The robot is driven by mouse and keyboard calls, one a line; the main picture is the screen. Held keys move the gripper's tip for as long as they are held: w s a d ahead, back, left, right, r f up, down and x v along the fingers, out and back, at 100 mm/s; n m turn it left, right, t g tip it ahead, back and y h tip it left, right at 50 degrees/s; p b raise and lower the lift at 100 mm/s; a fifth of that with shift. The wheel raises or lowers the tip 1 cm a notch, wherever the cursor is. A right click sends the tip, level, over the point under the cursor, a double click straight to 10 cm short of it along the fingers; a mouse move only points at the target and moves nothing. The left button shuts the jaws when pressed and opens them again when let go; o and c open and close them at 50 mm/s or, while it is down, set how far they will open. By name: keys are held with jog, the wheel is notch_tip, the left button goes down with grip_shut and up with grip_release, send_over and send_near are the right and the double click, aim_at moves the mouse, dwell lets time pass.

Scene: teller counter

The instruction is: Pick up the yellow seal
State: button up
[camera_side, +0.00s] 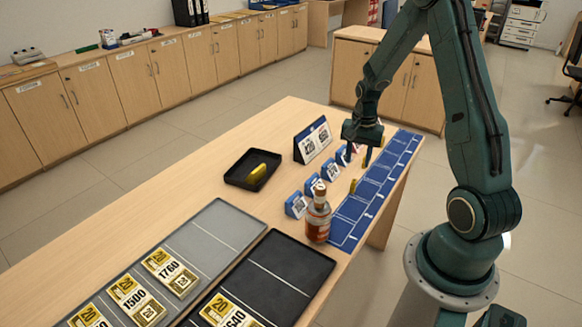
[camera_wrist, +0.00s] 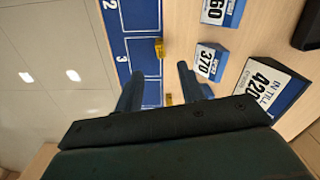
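A small yellow piece (camera_side: 353,186), which looks like a seal, stands by the inner edge of the blue numbered mat (camera_side: 352,215). The wrist view shows two small yellow pieces: one (camera_wrist: 159,48) at the mat edge ahead of the fingers, and one (camera_wrist: 168,99) partly hidden in the gap between them. I cannot tell for sure which is the seal. A larger yellow object (camera_side: 257,173) lies in a black tray (camera_side: 240,182). My gripper (camera_side: 360,156) is over the mat's far part. In the wrist view my gripper (camera_wrist: 158,82) is open, with no finger visibly closed on anything.
Small blue number cards (camera_side: 331,170) stand in a row beside the mat, with a larger sign (camera_side: 312,140) behind. A bottle (camera_side: 318,215) stands at the near end of the row.

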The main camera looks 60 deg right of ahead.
aim_at(354, 181)
jog(key=shift+f, duration=2.6)
jog(key=shift+f, duration=2.6)
grip_shut()
